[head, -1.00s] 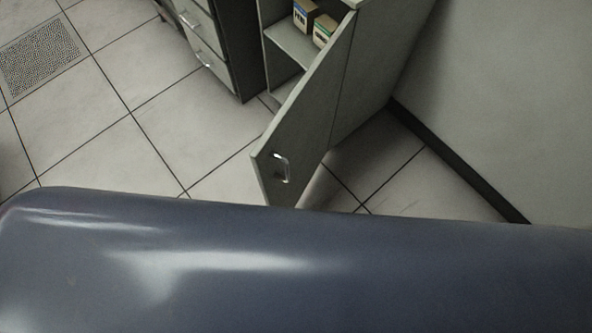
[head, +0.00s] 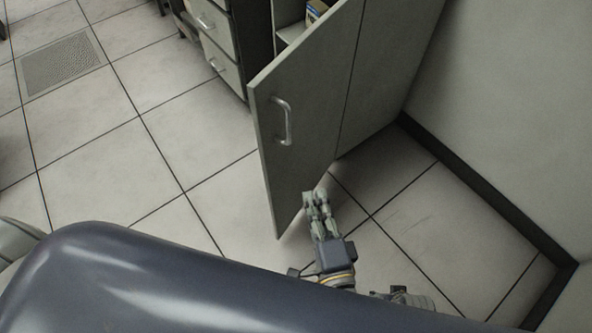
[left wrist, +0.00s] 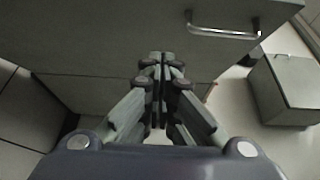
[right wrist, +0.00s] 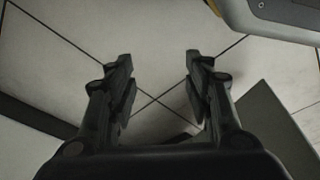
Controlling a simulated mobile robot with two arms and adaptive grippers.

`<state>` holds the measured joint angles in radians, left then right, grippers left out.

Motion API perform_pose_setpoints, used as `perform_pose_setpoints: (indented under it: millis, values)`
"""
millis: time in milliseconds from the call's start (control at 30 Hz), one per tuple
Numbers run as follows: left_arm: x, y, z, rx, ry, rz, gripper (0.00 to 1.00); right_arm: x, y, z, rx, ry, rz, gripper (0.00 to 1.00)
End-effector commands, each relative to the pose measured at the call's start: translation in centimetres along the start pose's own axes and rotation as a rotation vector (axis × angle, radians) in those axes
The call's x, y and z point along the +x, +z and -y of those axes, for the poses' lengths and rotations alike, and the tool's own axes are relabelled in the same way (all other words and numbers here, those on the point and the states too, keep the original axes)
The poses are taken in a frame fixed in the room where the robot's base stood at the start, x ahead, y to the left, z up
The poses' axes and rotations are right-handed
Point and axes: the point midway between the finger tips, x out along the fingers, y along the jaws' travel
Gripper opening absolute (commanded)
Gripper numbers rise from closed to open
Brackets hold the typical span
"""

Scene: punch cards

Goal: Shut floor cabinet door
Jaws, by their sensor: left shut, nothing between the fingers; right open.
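The grey floor cabinet door (head: 305,110) stands swung open in the head view, its outer face and metal handle (head: 284,122) turned toward me. The cabinet (head: 385,75) is behind it, with part of the inside showing. My left gripper (head: 317,196) is shut and empty, close to the lower part of the door's outer face; I cannot tell if it touches. In the left wrist view its fingertips (left wrist: 161,60) point at the door panel (left wrist: 100,35), below and left of the handle (left wrist: 225,26). My right gripper (right wrist: 159,62) is open and empty above the tiled floor.
A drawer unit (head: 222,50) stands left of the cabinet. Boxes (head: 316,11) sit on the cabinet shelf. A wall with a dark baseboard (head: 480,185) runs along the right. Tiled floor (head: 120,165) is clear to the left. A grey panel (right wrist: 265,125) shows in the right wrist view.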

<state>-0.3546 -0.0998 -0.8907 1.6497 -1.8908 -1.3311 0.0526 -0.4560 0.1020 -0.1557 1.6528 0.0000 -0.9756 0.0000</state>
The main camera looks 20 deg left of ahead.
Motion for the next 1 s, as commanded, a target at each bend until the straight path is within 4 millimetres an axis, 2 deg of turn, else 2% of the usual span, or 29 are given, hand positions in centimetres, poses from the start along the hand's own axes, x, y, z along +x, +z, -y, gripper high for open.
perform_pose_setpoints:
  millis: [133, 267, 667, 800, 1000]
  values:
    - [0.2, 0.1, 1.3, -0.016, -0.036, 0.014, 0.0, -0.1, -0.2, 0.0, 0.0, 0.001, -0.002, 0.47]
    - [1.9, 0.2, 1.5, -0.016, -0.037, 0.015, 0.0, -0.1, -0.1, 0.0, 0.0, 0.001, 0.0, 0.47]
    - [10.2, 0.2, 1.7, -0.015, -0.036, 0.013, 0.0, 0.8, 0.6, 0.0, -0.001, 0.0, 0.006, 0.47]
    - [11.5, 2.0, 1.6, -0.012, -0.033, 0.012, 0.0, 1.5, 1.2, 0.1, -0.002, -0.001, 0.011, 0.47]
    - [12.5, 3.0, 1.6, -0.014, -0.032, 0.011, 0.0, 2.0, 1.7, 0.1, -0.003, -0.001, 0.013, 0.47]
